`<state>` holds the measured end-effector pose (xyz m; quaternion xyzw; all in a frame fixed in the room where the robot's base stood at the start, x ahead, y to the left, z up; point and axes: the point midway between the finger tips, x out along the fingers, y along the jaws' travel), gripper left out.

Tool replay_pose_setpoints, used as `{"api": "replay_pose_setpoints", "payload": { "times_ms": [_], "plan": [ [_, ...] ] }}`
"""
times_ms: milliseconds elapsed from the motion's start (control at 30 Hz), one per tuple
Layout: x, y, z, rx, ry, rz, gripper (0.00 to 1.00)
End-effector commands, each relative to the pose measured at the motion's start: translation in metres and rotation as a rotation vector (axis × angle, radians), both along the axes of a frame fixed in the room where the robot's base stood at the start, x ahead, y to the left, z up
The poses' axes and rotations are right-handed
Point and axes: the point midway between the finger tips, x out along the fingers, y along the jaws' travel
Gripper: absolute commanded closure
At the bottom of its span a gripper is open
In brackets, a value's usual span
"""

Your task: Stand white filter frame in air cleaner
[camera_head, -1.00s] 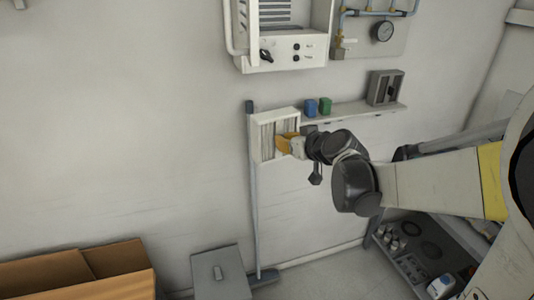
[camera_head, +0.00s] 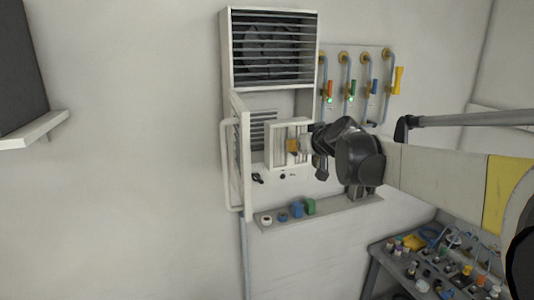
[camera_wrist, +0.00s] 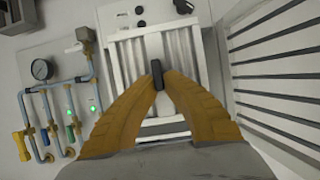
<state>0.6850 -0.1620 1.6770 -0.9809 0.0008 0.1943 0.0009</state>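The white filter frame (camera_head: 274,155) has pale upright pleats and a dark grip tab; it shows close up in the wrist view (camera_wrist: 118,65). My gripper (camera_head: 298,145) has yellow-orange fingers (camera_wrist: 158,85) shut on the dark tab. The frame is upright, in front of or partly within the lower opening of the air cleaner (camera_head: 223,50); I cannot tell how deep. The air cleaner's slatted door (camera_head: 238,150) stands swung open left of the frame.
Pipes with coloured valves (camera_head: 352,85) are on the wall at the right. A shelf (camera_head: 340,208) below holds small blue and green items (camera_head: 304,208). Knobs (camera_wrist: 137,12) sit just past the frame's edge. A cluttered bench (camera_head: 430,265) stands lower right.

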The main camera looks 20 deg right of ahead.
Motion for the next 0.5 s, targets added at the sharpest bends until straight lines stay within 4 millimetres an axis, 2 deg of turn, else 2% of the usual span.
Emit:
{"api": "replay_pose_setpoints", "payload": {
  "times_ms": [167, 500],
  "plan": [
    [0.012, 0.0, -0.001, -0.001, 0.0, 0.0, 1.0],
    [0.049, 0.0, -0.003, -0.001, 0.0, 0.002, 1.0]
  ]
}}
